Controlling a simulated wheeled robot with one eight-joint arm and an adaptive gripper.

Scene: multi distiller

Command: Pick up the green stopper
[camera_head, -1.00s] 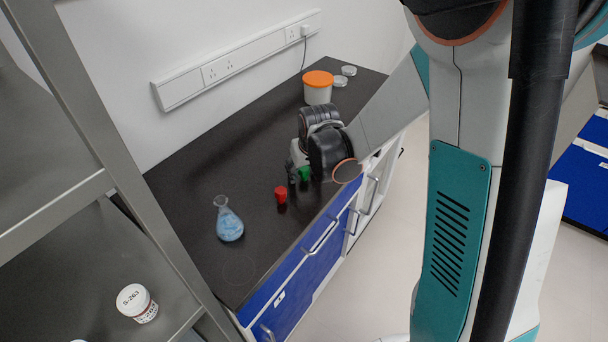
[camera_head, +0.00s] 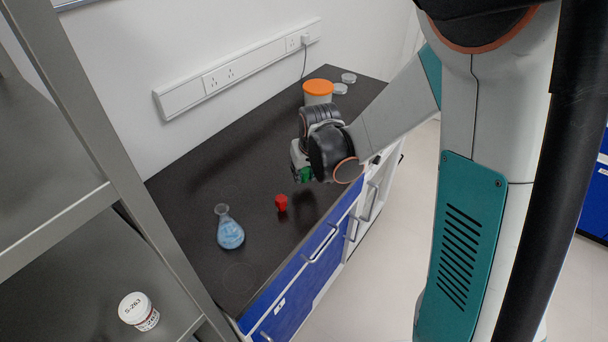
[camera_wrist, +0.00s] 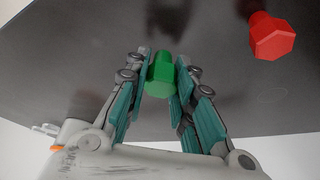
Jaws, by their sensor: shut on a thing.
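The green stopper (camera_wrist: 160,75) is between the two fingers of my gripper (camera_wrist: 160,82) in the wrist view, and the gripper is shut on it. In the head view the green stopper (camera_head: 305,174) shows as a small patch under my gripper (camera_head: 298,170), partly hidden by the wrist. Its height above the dark counter is hard to judge exactly, though it appears clear of the top.
A red stopper (camera_head: 281,203) stands on the dark counter (camera_head: 190,190) near the gripper; it also shows in the wrist view (camera_wrist: 270,37). A flask with blue liquid (camera_head: 230,230) is nearer the left. An orange-lidded tub (camera_head: 318,90) stands behind. A metal shelf is at left.

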